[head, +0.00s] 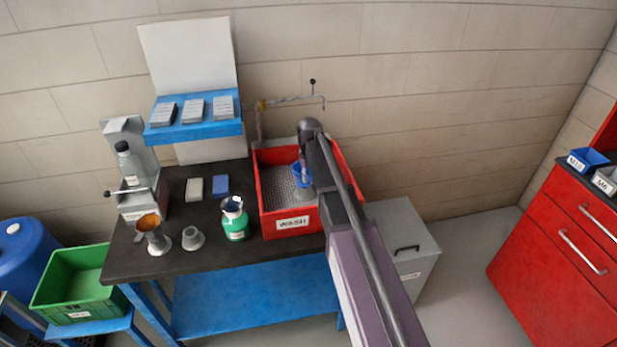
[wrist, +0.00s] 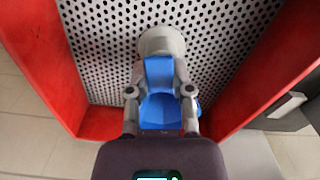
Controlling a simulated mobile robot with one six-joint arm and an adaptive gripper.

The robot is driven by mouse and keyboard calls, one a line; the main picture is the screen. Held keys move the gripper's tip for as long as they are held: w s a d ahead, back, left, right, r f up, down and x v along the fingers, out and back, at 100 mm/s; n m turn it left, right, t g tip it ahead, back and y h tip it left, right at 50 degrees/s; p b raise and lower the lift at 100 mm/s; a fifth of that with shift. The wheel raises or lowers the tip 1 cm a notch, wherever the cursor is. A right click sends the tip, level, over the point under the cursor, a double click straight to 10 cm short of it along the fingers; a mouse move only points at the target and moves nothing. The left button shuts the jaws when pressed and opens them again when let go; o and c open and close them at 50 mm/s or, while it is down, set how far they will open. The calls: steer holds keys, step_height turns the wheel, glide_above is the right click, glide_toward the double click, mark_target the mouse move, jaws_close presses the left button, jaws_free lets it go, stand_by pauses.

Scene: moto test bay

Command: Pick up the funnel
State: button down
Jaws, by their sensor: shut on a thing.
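The blue funnel (wrist: 160,112) is between the two fingers of my gripper (wrist: 160,72) in the wrist view. The gripper is shut on it, and the fingers hide parts of its sides. A round grey piece (wrist: 162,40) shows just beyond the funnel, over the perforated tray floor; I cannot tell whether the two touch. In the head view the funnel (head: 301,174) is low inside the red wash tray (head: 335,172), under my wrist, partly covered by my arm.
The tray's red walls (wrist: 40,60) rise close on both sides. A tap (head: 290,101) stands behind it. On the dark bench to the left are a green-labelled container (head: 235,224), a grey flanged piece (head: 193,239) and an orange-topped piece (head: 149,224). A grey bin (head: 412,235) stands right.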

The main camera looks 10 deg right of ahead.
steer(key=shift+r+p, duration=4.45)
steer(key=shift+r, duration=0.2)
steer(key=shift+r, duration=0.2)
steer(key=shift+r+p, duration=2.35)
steer(key=shift+p, duration=0.2)
